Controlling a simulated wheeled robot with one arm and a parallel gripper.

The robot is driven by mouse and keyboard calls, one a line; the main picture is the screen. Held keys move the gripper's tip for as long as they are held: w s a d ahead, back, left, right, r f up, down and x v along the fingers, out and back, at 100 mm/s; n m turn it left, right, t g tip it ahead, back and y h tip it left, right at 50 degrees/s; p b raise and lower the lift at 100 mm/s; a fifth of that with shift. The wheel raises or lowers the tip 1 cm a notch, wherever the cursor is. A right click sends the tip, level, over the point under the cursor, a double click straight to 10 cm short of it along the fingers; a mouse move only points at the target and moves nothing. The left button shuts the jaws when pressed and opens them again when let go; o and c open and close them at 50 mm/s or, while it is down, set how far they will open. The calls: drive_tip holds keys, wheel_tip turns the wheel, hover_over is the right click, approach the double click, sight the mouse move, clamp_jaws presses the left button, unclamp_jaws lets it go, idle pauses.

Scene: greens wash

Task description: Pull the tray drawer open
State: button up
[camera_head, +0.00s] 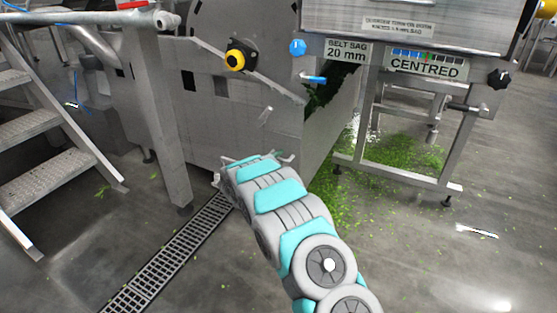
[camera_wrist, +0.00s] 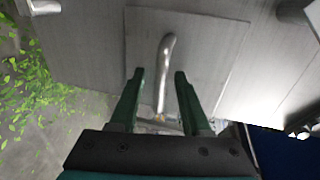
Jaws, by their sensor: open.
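In the wrist view a curved metal handle (camera_wrist: 166,72) stands on a square grey plate (camera_wrist: 215,50), which looks like the tray drawer's front, though I cannot be sure. My gripper (camera_wrist: 159,73) is open, with one dark green finger on each side of the handle. I see gaps between the handle and both fingers. The handle's lower end is partly unclear near the gripper's palm. In the head view my gripper (camera_head: 258,160) is low beside the grey machine body (camera_head: 215,120). My arm hides what lies in front of it there.
Green leaf scraps (camera_head: 400,155) lie on the floor right of my arm, under a metal stand (camera_head: 400,178). A floor drain grate (camera_head: 165,262) runs at lower left. Metal steps (camera_head: 45,125) stand at the left. A yellow-and-black knob (camera_head: 236,60) is on the machine above.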

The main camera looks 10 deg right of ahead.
clamp_jaws()
idle(0.3)
drive_tip(key=shift+f, duration=0.1)
idle(1.0)
